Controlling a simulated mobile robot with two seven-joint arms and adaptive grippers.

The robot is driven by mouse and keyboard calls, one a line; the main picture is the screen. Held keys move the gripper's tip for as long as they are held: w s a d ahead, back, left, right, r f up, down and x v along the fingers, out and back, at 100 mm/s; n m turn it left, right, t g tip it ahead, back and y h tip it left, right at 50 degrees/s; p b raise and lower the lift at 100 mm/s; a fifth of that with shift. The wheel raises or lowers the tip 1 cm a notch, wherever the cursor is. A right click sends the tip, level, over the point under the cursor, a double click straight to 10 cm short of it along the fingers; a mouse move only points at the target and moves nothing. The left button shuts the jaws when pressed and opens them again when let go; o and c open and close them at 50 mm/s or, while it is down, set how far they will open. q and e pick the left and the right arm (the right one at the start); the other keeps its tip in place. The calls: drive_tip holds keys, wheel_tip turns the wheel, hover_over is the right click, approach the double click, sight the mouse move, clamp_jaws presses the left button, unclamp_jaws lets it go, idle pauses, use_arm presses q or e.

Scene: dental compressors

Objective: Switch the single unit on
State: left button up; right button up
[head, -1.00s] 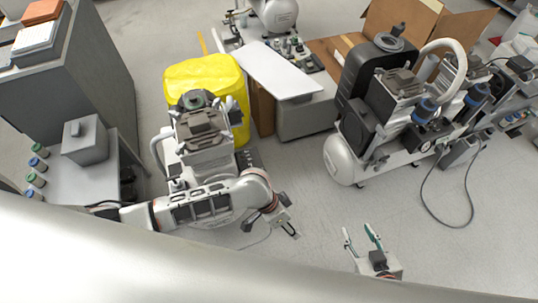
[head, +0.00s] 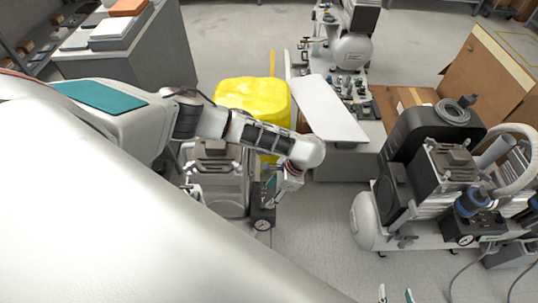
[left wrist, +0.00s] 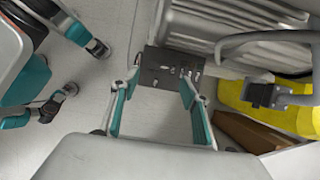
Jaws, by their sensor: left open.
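The single unit (head: 222,190) is the one-motor compressor beside the yellow bin, partly hidden behind my left arm in the head view. Its dark control box (head: 262,214) with a round gauge faces the front. In the left wrist view the box (left wrist: 160,58) shows small light fittings; I cannot tell which is the switch or its position. My left gripper (head: 272,188) is over the box; in the left wrist view its open, empty fingers (left wrist: 160,82) point at the box. My right gripper (head: 395,296) shows only its separated fingertips at the bottom edge of the head view.
The yellow bin (head: 254,98) stands behind the unit, next to a bench with a white top (head: 328,108). A larger compressor (head: 366,222) with a black housing stands to the right. Clear floor (head: 318,220) lies between the two compressors.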

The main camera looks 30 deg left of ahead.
sight(262, 203)
use_arm(q)
drive_tip(key=b+x, duration=0.1)
drive_tip(key=x, duration=0.4)
drive_tip(key=shift+s+f+b, duration=0.15)
drive_tip(key=shift+f+b, duration=0.2)
drive_tip(key=shift+s+a+f, duration=0.1)
drive_tip(key=shift+a+f, duration=0.15)
drive_tip(key=shift+f, duration=0.25)
use_arm(e)
wheel_tip(262, 203, down, 2)
drive_tip(key=shift+d+f, duration=0.1)
use_arm(q)
drive_tip(key=c, duration=1.1)
